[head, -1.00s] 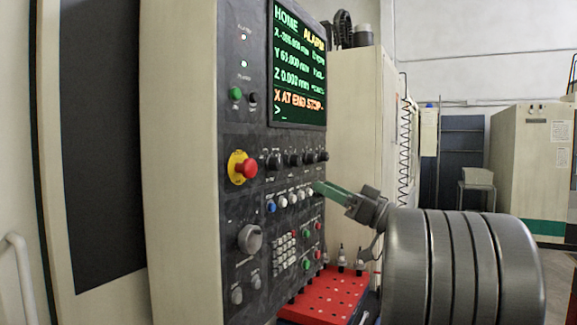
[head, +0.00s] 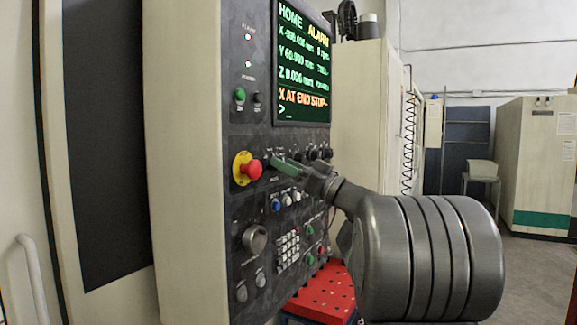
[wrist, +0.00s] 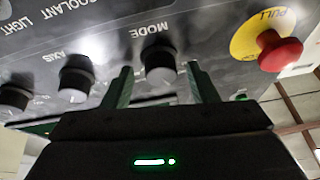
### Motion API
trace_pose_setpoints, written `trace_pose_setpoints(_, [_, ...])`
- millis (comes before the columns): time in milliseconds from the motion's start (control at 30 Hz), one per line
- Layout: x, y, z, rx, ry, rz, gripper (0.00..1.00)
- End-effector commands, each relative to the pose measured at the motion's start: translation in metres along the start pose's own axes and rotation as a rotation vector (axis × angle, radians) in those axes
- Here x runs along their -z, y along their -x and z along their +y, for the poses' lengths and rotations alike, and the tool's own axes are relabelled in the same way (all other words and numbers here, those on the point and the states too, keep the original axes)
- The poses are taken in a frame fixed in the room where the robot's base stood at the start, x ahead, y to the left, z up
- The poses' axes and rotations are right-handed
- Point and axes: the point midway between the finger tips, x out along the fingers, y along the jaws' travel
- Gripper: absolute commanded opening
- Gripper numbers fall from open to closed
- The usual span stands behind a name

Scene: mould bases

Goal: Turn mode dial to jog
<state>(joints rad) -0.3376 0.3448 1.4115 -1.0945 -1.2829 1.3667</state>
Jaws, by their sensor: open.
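The mode dial (wrist: 161,62) is a black round knob under the label MODE on the dark control panel (head: 237,205). In the wrist view it stands between my two green fingertips, with a gap on each side. My gripper (wrist: 160,72) is open and empty, one finger left and one right of the dial. I cannot tell how far the tips reach along it. In the head view my gripper (head: 282,164) is at the row of knobs, and its fingers largely hide the mode dial. The dial's position marks are not readable.
A red emergency stop on a yellow PULL ring (wrist: 275,52) sits close beside the mode dial. The axis knob (wrist: 76,78) is on the other side. White and blue buttons (head: 286,200) lie below the knob row. The screen (head: 303,70) reads HOME, ALARM, X AT END STOP.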

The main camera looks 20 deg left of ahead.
Motion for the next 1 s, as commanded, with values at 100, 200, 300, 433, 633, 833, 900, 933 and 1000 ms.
trace_pose_setpoints(100, [0.0000,0.0002,0.0000,0.000,0.000,0.000,0.45])
trace_pose_setpoints(200, [0.0000,0.0002,-0.0001,0.000,0.000,0.000,0.26])
trace_pose_setpoints(300, [0.0000,0.0003,-0.0002,0.001,0.000,0.000,0.09])
trace_pose_setpoints(433, [0.0000,0.0003,-0.0002,0.002,0.003,0.000,0.09])
trace_pose_setpoints(633, [-0.0005,0.0006,0.0001,0.020,0.045,-0.003,0.09])
trace_pose_setpoints(833, [-0.0007,0.0007,0.0011,0.063,0.153,-0.011,0.09])
trace_pose_setpoints(900, [-0.0006,0.0010,0.0016,0.084,0.203,-0.014,0.09])
trace_pose_setpoints(933, [-0.0004,0.0010,0.0018,0.092,0.226,-0.015,0.09])
trace_pose_setpoints(1000, [-0.0001,0.0009,0.0016,0.115,0.280,-0.020,0.09])
